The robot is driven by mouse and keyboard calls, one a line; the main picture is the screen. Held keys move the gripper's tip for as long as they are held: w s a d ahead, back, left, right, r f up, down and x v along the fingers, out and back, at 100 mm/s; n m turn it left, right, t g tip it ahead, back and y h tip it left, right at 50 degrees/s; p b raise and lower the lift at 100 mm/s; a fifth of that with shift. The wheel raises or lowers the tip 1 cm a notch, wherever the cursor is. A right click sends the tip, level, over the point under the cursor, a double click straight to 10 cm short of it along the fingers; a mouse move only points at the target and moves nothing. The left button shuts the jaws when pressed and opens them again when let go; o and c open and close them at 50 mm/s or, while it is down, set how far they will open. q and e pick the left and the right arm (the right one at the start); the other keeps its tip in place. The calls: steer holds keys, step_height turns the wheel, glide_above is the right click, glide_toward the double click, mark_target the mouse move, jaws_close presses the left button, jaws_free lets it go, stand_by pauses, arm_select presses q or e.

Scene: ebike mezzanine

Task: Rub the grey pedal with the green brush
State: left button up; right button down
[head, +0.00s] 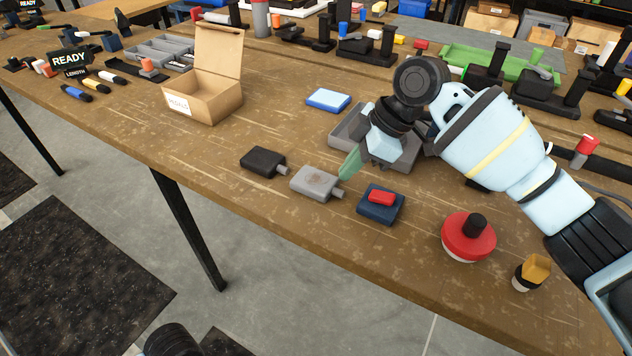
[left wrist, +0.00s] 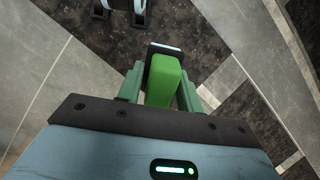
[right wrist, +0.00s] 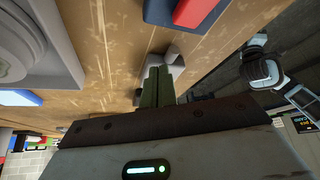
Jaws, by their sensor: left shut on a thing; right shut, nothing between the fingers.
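The grey pedal (head: 315,183) lies on the wooden bench near its front edge, with brownish marks on its top and a short stub at its right end. My right gripper (head: 346,172) is shut and empty, its green fingers right by the pedal's stub end; I cannot tell if they touch. In the right wrist view, the shut fingers (right wrist: 156,82) stand in front of the grey pedal (right wrist: 175,62), partly hiding it. In the left wrist view, my left gripper (left wrist: 162,86) is shut on the green brush (left wrist: 165,78), held over the floor. The brush's bristles are not clear.
A black pedal (head: 262,161) lies left of the grey one. A dark blue block with a red piece (head: 380,198) lies to its right. A grey tray (head: 345,128) is behind, partly hidden by my arm. A red-topped round pot (head: 467,238) stands farther right. Bench left of the black pedal is clear.

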steer(key=shift+f, duration=0.9)
steer(key=shift+r, duration=0.1)
